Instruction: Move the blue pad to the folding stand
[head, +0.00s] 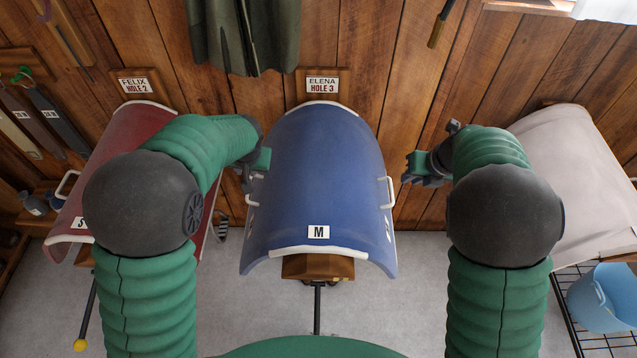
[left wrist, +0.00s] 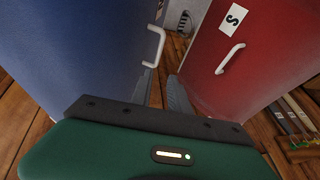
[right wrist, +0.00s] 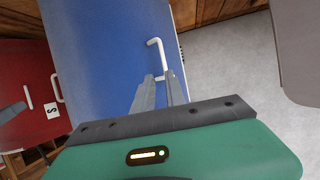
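The blue pad (head: 322,180), labelled M, lies arched over a wooden wall support (head: 318,267) in the middle of the head view. It has a white handle on each side. My left gripper (head: 250,172) is beside the left handle (head: 251,190); in the left wrist view that handle (left wrist: 156,45) lies beyond the fingers. My right gripper (head: 412,168) is open, to the right of the right handle (head: 389,192). In the right wrist view the handle (right wrist: 157,55) shows just past its fingertips. Neither gripper holds anything. I cannot make out a folding stand.
A red pad (head: 120,150) hangs close on the left, near my left arm. A pale grey pad (head: 575,185) is on the right. A blue bucket (head: 603,300) stands on a black wire rack at bottom right. A dark green cloth (head: 243,35) hangs above. Grey floor is open below.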

